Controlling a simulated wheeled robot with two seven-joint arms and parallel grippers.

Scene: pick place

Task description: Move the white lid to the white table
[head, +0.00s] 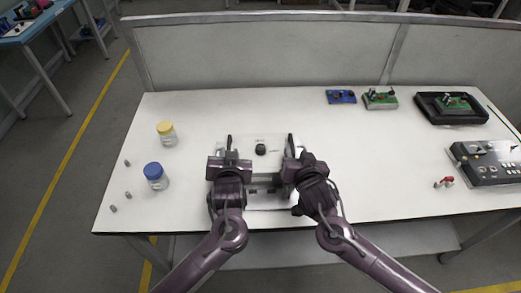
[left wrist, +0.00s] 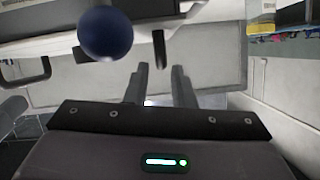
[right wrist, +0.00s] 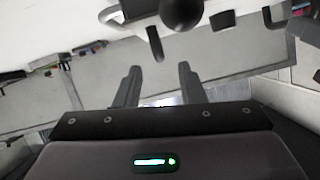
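The white lid (head: 262,140), with a dark round knob, is at the middle front of the white table (head: 350,170). My left gripper (head: 229,143) is at the lid's left side and my right gripper (head: 291,143) at its right side. The arms hide much of the lid's front and what is under it. In the left wrist view, my left fingers (left wrist: 160,75) are apart with nothing visible between them. In the right wrist view, my right fingers (right wrist: 159,75) are also apart and empty. Dark handle-like parts (right wrist: 155,45) show beyond them.
A yellow-capped jar (head: 166,133) and a blue-capped jar (head: 155,176) stand at left, near small grey pieces. Circuit boards (head: 380,99), a black tray (head: 450,108) and a control box (head: 487,163) are at right. A grey partition (head: 270,52) closes the back. The table right of centre is clear.

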